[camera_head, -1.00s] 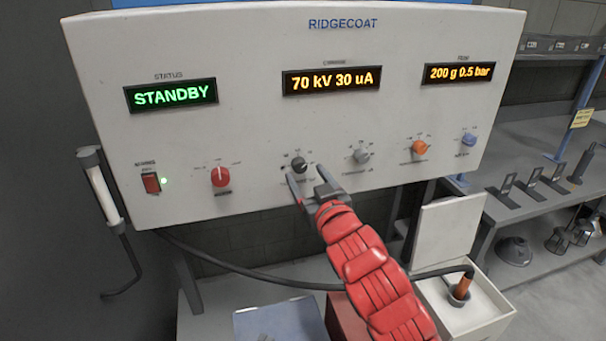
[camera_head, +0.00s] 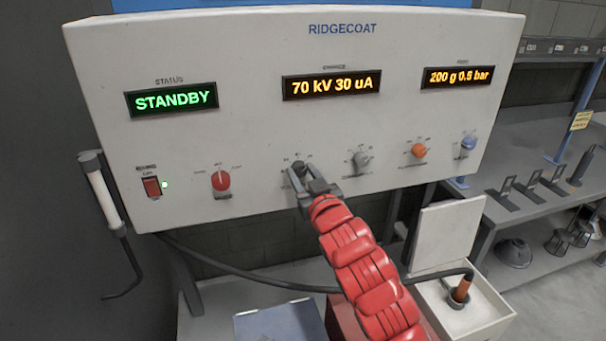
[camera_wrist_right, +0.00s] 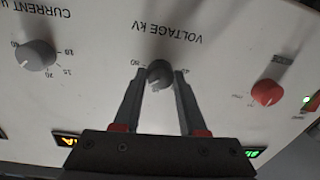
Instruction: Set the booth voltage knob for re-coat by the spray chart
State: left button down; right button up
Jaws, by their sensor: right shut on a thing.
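The dark grey voltage knob (camera_head: 299,167) sits low on the white RIDGECOAT control panel (camera_head: 250,50). In the right wrist view the knob (camera_wrist_right: 159,73) is under the printed label VOLTAGE kV, which appears upside down. My right gripper (camera_head: 302,180) reaches up to it, with a finger on each side, shut on the knob; its fingers also show in the right wrist view (camera_wrist_right: 160,85). The amber display (camera_head: 331,84) reads 70 kV 30 uA. The knob's pointer is too small to read. No spray chart is readable. My left gripper is not in view.
A red knob (camera_head: 221,181) is left of the voltage knob; a grey current knob (camera_head: 361,160), an orange knob (camera_head: 419,150) and a blue knob (camera_head: 468,143) are to the right. A green status display (camera_head: 172,99) reads STANDBY. A hose (camera_head: 245,280) runs below the panel to a white box.

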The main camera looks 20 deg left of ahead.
grip_shut()
